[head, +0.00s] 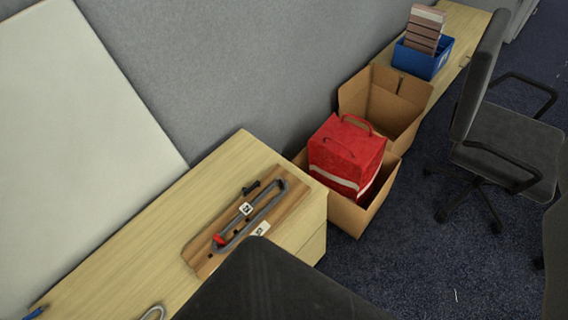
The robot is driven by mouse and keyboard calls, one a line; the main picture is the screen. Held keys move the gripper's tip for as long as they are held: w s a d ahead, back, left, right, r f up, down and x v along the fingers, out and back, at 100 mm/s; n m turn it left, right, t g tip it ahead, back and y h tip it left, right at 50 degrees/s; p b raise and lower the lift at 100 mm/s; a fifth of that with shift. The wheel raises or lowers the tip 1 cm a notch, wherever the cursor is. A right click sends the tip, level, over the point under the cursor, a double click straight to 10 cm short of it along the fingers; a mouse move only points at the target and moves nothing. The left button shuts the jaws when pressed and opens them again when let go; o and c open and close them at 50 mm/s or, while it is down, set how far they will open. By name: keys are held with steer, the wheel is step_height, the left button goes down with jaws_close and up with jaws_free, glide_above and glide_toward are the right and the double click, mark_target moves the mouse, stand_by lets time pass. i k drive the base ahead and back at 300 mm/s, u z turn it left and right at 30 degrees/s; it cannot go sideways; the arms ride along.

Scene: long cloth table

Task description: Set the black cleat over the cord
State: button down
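A wooden board (205,255) lies on the light wood table top. A grey cord (270,207) forms a long narrow loop on it, with a red piece (219,240) at its lower left end. A small black piece, which looks like the black cleat (250,187), is at the upper edge of the board, beside the upper end of the loop. I cannot tell whether it touches the cord. My gripper is not in view.
White number tags (260,229) lie by the cord. A dark chair-like back (268,288) covers the front. Right of the table stand a cardboard box (347,215) with a red bag (345,153), a blue bin (420,62) and an office chair (505,145). The table's left part (110,265) is mostly clear.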

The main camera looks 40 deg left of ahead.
mark_target(246, 191)
steer(key=z, duration=1.2)
steer(key=i, duration=2.05)
steer(key=u, duration=2.8)
steer(key=i, duration=0.15)
steer(key=u, duration=1.15)
